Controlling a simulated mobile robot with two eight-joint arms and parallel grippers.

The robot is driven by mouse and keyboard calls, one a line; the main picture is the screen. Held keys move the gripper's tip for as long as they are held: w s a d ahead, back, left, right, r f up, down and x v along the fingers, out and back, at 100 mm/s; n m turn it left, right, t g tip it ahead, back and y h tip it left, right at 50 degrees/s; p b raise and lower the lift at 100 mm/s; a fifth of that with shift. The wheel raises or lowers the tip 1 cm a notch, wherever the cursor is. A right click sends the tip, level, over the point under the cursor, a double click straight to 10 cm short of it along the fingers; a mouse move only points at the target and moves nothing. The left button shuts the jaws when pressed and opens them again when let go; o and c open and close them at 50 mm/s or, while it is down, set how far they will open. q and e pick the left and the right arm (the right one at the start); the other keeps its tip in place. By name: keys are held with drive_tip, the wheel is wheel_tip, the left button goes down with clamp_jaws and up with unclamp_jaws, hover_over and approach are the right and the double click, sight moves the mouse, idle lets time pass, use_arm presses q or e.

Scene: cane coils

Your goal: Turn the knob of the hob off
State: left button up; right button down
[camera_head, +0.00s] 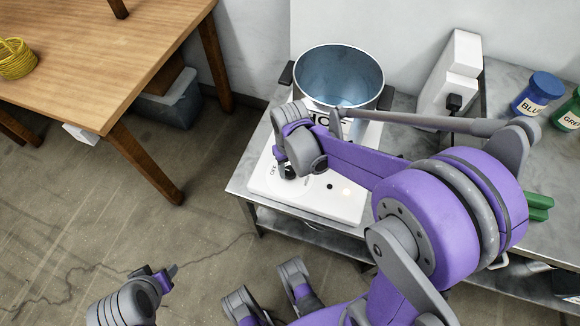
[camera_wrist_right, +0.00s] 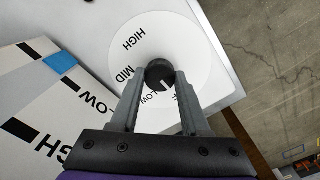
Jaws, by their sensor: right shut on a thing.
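The white hob (camera_head: 340,205) stands on a grey metal table, with a metal pot (camera_head: 340,72) on its far part. Its black knob (camera_wrist_right: 159,71) sits on a round white dial (camera_wrist_right: 196,58) marked HIGH, MID and LOW; OFF shows beside the knob in the head view. My right gripper (camera_wrist_right: 160,84) is shut on the knob, one finger on each side. In the head view my right gripper (camera_head: 292,168) covers most of the knob, so I cannot tell its exact setting. My left gripper (camera_head: 166,274) hangs over the floor at lower left; its jaws are too small to read.
Blue (camera_head: 538,92) and green (camera_head: 570,112) lidded jars stand at right. A wooden table (camera_head: 100,50) with a yellow coil (camera_head: 15,60) is at left. Open floor lies between the tables.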

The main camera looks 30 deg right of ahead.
sight(290, 171)
idle(0.3)
drive_tip(key=shift+c, duration=1.9)
unclamp_jaws()
use_arm(q)
wheel_tip(290, 171, up, 3)
drive_tip(key=p, duration=0.2)
drive_tip(key=shift+p, duration=0.3)
use_arm(e)
wheel_tip(290, 171, up, 11)
use_arm(q)
wheel_tip(290, 171, up, 12)
drive_tip(key=w+p, duration=0.2)
drive_tip(key=p, duration=0.9)
drive_tip(key=shift+r+t, duration=0.2)
drive_tip(key=shift+t, duration=0.1)
use_arm(e)
drive_tip(key=s+a+r+t, duration=0.3)
drive_tip(key=s+r+t, duration=0.2)
drive_tip(key=s+r, duration=0.5)
drive_tip(key=shift+a+r+n, duration=0.4)
drive_tip(key=shift+r, duration=0.15)
